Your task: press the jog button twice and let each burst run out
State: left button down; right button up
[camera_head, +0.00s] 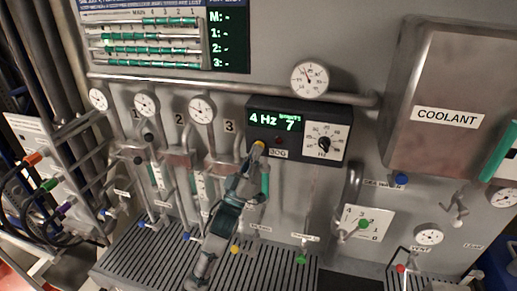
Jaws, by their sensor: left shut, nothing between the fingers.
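The dark jog button (278,141) sits on the front of a black control box (258,104), just above the JOG label (278,153). The box's green display (276,121) reads 4 Hz and 7, with a small word over the 7 too small to read surely. A dial (324,143) marked Hz is on the white plate to the right. My left gripper (259,146) is shut and empty, its yellowish tip just left of the button in the picture. I cannot tell how far it is from the panel. My right gripper is not in view.
A pipe with gauges (309,78) runs above the box. Valves and gauges (201,109) stand to the left. A coolant tank (446,100) juts out at right. A slatted grate (160,255) lies below, with coloured knobs (301,259) near it.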

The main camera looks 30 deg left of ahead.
pick_arm(q)
jog(key=shift+y, duration=0.3)
jog(key=shift+s+d+f, duration=0.1)
jog(key=shift+s, duration=0.85)
jog(key=shift+s, duration=0.1)
jog(key=s, duration=0.2)
jog(key=s+d+p, duration=0.1)
jog(key=s, duration=0.1)
jog(key=shift+s+d, duration=0.15)
jog(key=shift+s, duration=0.2)
